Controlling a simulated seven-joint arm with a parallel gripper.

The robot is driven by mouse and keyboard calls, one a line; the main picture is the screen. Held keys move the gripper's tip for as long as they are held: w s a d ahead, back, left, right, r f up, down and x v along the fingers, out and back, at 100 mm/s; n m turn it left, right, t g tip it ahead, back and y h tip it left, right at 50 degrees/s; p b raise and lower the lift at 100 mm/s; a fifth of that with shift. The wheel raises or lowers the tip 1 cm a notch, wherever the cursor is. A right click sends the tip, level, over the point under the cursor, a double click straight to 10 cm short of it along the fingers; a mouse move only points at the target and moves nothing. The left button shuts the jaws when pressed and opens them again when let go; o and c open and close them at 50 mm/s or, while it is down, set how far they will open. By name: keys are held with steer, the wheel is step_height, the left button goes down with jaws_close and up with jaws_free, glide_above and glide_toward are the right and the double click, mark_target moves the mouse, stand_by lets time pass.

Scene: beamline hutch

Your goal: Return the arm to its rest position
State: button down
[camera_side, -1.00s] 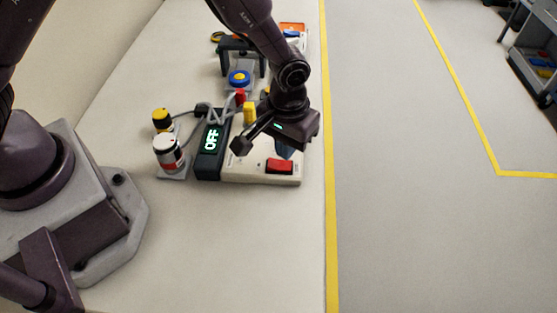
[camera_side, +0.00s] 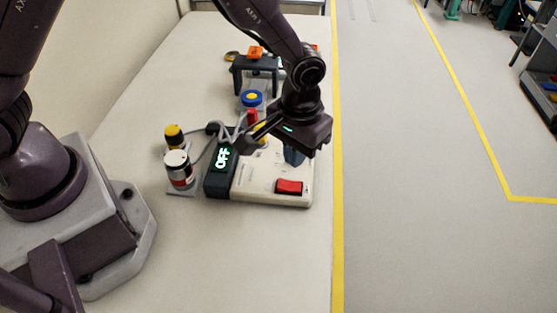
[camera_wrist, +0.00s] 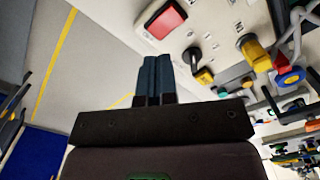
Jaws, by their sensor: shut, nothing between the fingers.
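My gripper (camera_side: 293,157) hangs above the cream control box (camera_side: 262,191), with its two dark blue fingers pressed together and nothing between them. The fingers (camera_wrist: 155,78) also show side by side in the wrist view. In the side view they are up-picture from the red rocker switch (camera_side: 289,187) and look clear of it. In the wrist view the red switch (camera_wrist: 166,19) lies just beyond the fingertips, a little right. My arm reaches across the bench from the left and hides part of the box.
A red-and-white cylinder (camera_side: 180,169) and a yellow-topped black knob (camera_side: 174,136) stand left of the display, with grey cables nearby. Behind are a blue-and-yellow button (camera_side: 252,98) and a dark stand (camera_side: 256,66). The front bench is clear; a yellow-lined floor lies right.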

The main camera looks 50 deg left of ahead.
steer(key=shift+s+a+m+g, duration=0.2)
steer(key=shift+s+a+m, duration=0.1)
steer(key=shift+s, duration=0.3)
steer(key=shift+s+a+m+g, duration=0.2)
steer(key=shift+s+m, duration=0.1)
steer(key=shift+s, duration=0.25)
steer(key=s+a+r+t, duration=0.2)
steer(key=s+a+r, duration=0.2)
steer(key=r, duration=0.4)
steer(key=s+a+r+t, duration=0.2)
steer(key=s+a+r, duration=0.3)
steer(key=r, duration=0.3)
steer(key=s+a+r+m+t, duration=0.1)
steer(key=s+a+r+t, duration=0.1)
steer(key=s+a+r, duration=0.3)
step_height(320, 180, up, 3)
steer(key=shift+s+a+r+t, duration=0.1)
steer(key=shift+s+a+t, duration=0.15)
steer(key=shift+s+t, duration=0.05)
